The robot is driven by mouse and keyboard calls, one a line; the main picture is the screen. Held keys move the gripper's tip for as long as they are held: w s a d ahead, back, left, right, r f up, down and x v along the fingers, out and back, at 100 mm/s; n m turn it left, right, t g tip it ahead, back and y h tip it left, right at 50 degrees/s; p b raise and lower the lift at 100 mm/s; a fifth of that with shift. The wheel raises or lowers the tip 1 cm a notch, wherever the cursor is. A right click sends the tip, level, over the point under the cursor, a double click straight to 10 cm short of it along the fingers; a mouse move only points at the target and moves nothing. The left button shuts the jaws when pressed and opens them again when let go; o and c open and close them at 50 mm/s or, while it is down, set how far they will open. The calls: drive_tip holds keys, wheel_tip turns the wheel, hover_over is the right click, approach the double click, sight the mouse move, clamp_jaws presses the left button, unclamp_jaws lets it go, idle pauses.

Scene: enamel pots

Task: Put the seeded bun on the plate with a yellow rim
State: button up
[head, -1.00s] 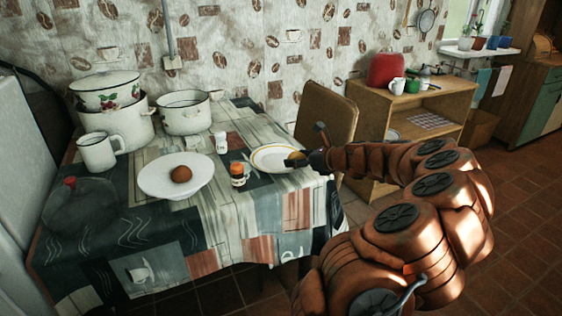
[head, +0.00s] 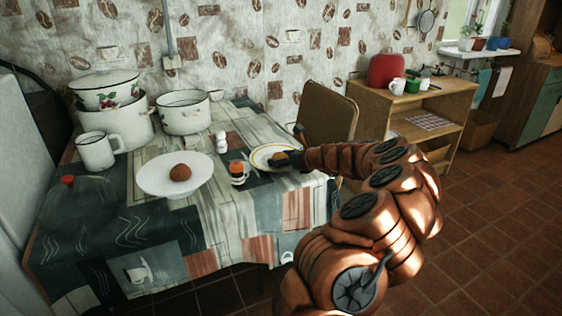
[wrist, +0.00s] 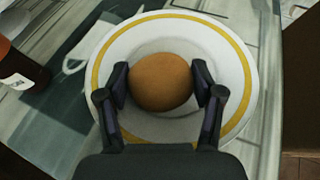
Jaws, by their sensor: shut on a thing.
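A round golden-brown bun (wrist: 160,76) is between the two fingers of my gripper (wrist: 160,82), which is shut on it. Seeds on it are too small to make out. In the wrist view the bun shows over the middle of the white plate with a yellow rim (wrist: 240,62); I cannot tell whether it touches the plate. In the head view the bun (head: 280,156) and my gripper (head: 287,161) are over the right part of this plate (head: 256,150). A darker round bun (head: 180,172) sits in a wide white dish (head: 150,181) to the left.
A small orange-capped jar (head: 237,174) and a white shaker (head: 221,143) stand left of the plate. White enamel pots (head: 183,118) and a mug (head: 95,152) stand at the back left. A chair (head: 329,119) is behind the table.

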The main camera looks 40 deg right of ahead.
drive_tip(key=shift+f, duration=0.15)
drive_tip(key=o, duration=0.9)
drive_tip(key=shift+f, duration=0.1)
drive_tip(key=shift+c, duration=0.2)
drive_tip(key=shift+s+r, duration=0.4)
drive_tip(key=shift+s, duration=0.1)
drive_tip(key=p+v, duration=0.1)
drive_tip(key=v, duration=1)
drive_tip(key=shift+f+p, duration=0.1)
drive_tip(key=shift+p, duration=0.2)
